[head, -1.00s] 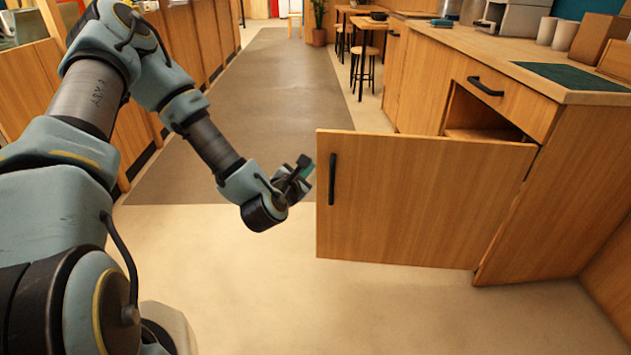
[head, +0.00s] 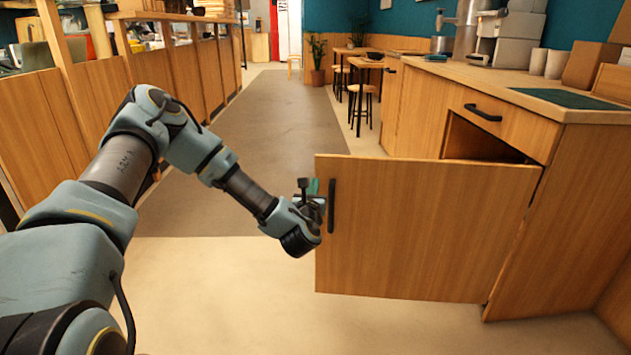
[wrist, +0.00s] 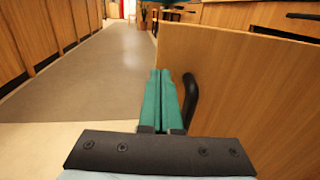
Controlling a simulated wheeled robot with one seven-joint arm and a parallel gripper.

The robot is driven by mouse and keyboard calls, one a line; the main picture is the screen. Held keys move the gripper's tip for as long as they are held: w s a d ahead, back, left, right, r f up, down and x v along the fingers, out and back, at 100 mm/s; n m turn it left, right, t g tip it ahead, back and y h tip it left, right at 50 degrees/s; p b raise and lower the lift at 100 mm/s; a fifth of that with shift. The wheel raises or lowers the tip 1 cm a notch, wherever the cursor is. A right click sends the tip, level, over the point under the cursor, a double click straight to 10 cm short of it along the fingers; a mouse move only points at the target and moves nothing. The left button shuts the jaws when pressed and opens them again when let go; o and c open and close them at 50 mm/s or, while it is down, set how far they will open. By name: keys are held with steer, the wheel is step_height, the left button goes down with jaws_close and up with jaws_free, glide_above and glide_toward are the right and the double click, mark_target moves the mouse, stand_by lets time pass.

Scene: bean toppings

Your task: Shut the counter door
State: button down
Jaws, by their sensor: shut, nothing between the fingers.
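The counter door (head: 420,235) is a wooden panel that stands wide open, hinged at its right side on the counter (head: 560,180). Its black vertical handle (head: 332,206) is near the free left edge. My gripper (head: 314,188) is beside that edge, just left of the handle, with nothing held. In the wrist view my green fingers (wrist: 166,100) are shut together, next to the black handle (wrist: 190,100) and the door (wrist: 240,90). I cannot tell whether the fingers touch the door. The dark cabinet opening (head: 480,140) shows above the door's top edge.
A drawer with a black handle (head: 483,112) is above the opening and looks shut. A green mat (head: 568,98) and cups lie on the counter top. Wooden panels (head: 185,75) line the left. Stools (head: 362,100) stand far back. The aisle floor (head: 265,110) is clear.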

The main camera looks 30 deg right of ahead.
mark_target(317, 174)
steer(key=shift+x, duration=1.75)
